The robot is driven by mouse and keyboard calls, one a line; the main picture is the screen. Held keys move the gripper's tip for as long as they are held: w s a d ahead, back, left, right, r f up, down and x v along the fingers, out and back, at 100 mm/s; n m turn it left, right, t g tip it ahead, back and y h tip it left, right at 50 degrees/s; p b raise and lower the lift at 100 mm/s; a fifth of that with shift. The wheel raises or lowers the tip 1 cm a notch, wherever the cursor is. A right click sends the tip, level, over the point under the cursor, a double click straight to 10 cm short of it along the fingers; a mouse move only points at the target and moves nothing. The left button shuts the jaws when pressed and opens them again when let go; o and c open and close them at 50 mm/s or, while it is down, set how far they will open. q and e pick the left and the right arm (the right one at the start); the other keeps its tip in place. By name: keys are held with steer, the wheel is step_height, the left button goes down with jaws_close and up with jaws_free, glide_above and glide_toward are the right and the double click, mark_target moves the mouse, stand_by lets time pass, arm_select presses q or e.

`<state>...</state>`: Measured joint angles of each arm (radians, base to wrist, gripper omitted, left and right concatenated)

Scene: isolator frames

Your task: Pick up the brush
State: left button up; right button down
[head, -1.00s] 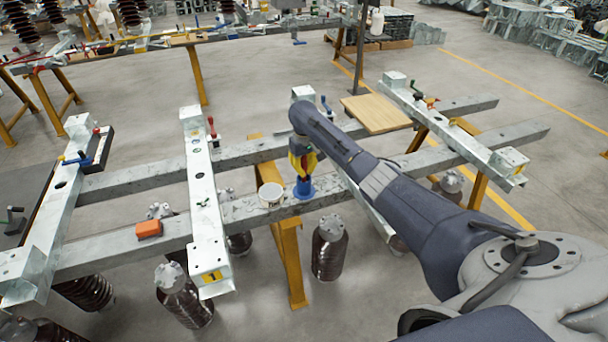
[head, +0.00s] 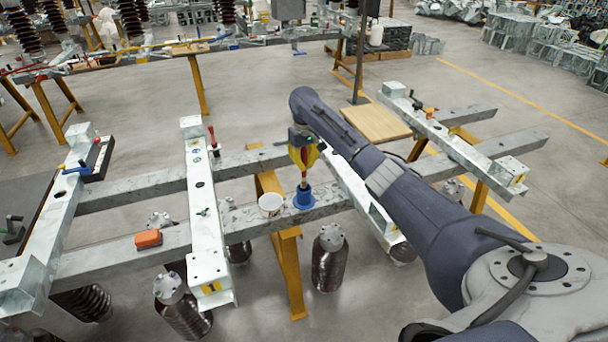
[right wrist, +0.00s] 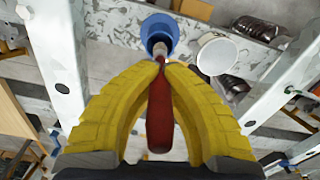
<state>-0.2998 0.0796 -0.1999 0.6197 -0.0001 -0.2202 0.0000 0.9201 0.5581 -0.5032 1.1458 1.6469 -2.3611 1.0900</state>
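The brush has a red handle (right wrist: 160,120) and a paler lower end. My right gripper (head: 303,158) has yellow fingers, which are shut around the handle. In the right wrist view the fingertips (right wrist: 160,64) meet on the brush. The brush hangs roughly upright, with its lower end at the mouth of a blue cup (head: 303,198). I cannot tell whether the tip is still inside the cup or just above it. The cup also shows in the right wrist view (right wrist: 158,32). My left gripper is not in view.
The blue cup stands on a grey metal beam (head: 335,195). A white tub (head: 271,206) stands just left of it. An orange block (head: 148,239) lies farther left. Upright metal channels cross the beams on both sides. A wooden board (head: 375,122) lies at the back right.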

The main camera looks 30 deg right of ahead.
step_height(320, 180, up, 12)
steer(key=shift+r, duration=0.25)
stand_by(0.3)
stand_by(1.7)
